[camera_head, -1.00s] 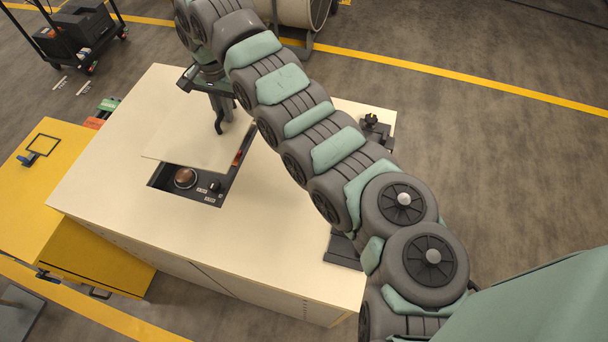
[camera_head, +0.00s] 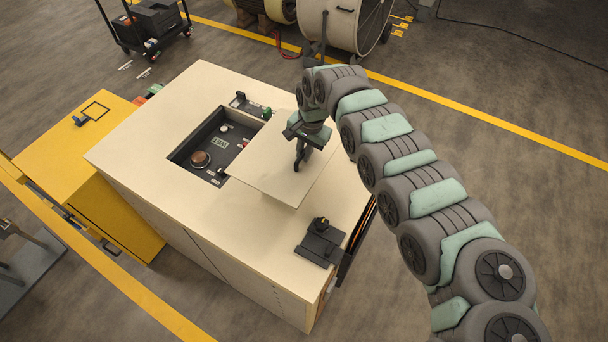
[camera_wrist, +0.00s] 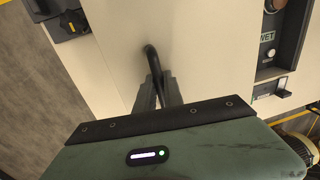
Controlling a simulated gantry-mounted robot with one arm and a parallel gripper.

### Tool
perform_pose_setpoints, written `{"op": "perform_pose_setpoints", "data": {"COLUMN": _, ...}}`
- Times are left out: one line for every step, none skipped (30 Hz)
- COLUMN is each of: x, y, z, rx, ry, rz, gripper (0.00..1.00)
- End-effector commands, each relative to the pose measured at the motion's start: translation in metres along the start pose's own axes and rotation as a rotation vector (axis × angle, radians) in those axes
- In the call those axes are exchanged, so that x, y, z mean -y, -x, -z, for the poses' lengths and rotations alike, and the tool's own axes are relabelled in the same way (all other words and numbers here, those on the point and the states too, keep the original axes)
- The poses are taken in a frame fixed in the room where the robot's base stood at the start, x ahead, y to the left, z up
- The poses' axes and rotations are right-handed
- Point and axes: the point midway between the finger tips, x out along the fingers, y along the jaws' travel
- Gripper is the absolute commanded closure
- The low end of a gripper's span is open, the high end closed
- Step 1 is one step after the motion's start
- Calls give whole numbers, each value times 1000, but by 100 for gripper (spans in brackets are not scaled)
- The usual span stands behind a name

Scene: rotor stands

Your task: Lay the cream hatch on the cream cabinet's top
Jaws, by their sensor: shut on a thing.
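The cream hatch (camera_head: 272,165) is a flat square plate with a dark handle in its middle. My gripper (camera_head: 299,163) is shut on that handle. In the wrist view the two fingers (camera_wrist: 157,88) close around the dark bent handle. The hatch is over the cream cabinet's top (camera_head: 262,238), to the right of the dark recess (camera_head: 208,150), and covers a little of the recess's right edge. I cannot tell whether it touches the top or hangs just above it. The recess shows a brown round knob (camera_head: 200,159) and small controls.
A black latch-like fixture (camera_head: 320,243) stands on the top's front right. Another small fixture with a green end (camera_head: 250,106) is behind the recess. A yellow cabinet (camera_head: 82,160) stands to the left. The top's front left is bare.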

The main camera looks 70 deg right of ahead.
Motion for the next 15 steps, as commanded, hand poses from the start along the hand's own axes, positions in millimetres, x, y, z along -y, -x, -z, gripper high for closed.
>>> {"op": "perform_pose_setpoints", "data": {"x": -1, "y": -14, "z": -3, "rx": 6, "ry": 0, "rz": -1, "gripper": 100}}
{"op": "perform_pose_setpoints", "data": {"x": -2, "y": -23, "z": -3, "rx": 8, "ry": -2, "rz": 0, "gripper": 100}}
{"op": "perform_pose_setpoints", "data": {"x": -4, "y": -33, "z": -4, "rx": 8, "ry": 0, "rz": -3, "gripper": 100}}
{"op": "perform_pose_setpoints", "data": {"x": -5, "y": -40, "z": -4, "rx": 7, "ry": 0, "rz": -3, "gripper": 100}}
{"op": "perform_pose_setpoints", "data": {"x": -6, "y": -47, "z": -3, "rx": 6, "ry": 0, "rz": 0, "gripper": 100}}
{"op": "perform_pose_setpoints", "data": {"x": -6, "y": -55, "z": -2, "rx": 4, "ry": 0, "rz": 1, "gripper": 100}}
{"op": "perform_pose_setpoints", "data": {"x": -7, "y": -61, "z": -3, "rx": 5, "ry": -1, "rz": 2, "gripper": 100}}
{"op": "perform_pose_setpoints", "data": {"x": -8, "y": -66, "z": -3, "rx": 5, "ry": -1, "rz": 1, "gripper": 100}}
{"op": "perform_pose_setpoints", "data": {"x": -9, "y": -72, "z": -2, "rx": 4, "ry": -1, "rz": 1, "gripper": 100}}
{"op": "perform_pose_setpoints", "data": {"x": -10, "y": -75, "z": -1, "rx": 2, "ry": -2, "rz": 1, "gripper": 100}}
{"op": "perform_pose_setpoints", "data": {"x": -10, "y": -77, "z": -1, "rx": 1, "ry": -1, "rz": 2, "gripper": 100}}
{"op": "perform_pose_setpoints", "data": {"x": -10, "y": -79, "z": -1, "rx": 1, "ry": 0, "rz": 2, "gripper": 100}}
{"op": "perform_pose_setpoints", "data": {"x": -10, "y": -80, "z": 0, "rx": 0, "ry": 0, "rz": 2, "gripper": 100}}
{"op": "perform_pose_setpoints", "data": {"x": -10, "y": -81, "z": 0, "rx": 0, "ry": 0, "rz": 2, "gripper": 100}}
{"op": "perform_pose_setpoints", "data": {"x": -11, "y": -83, "z": 0, "rx": 0, "ry": 0, "rz": 2, "gripper": 100}}
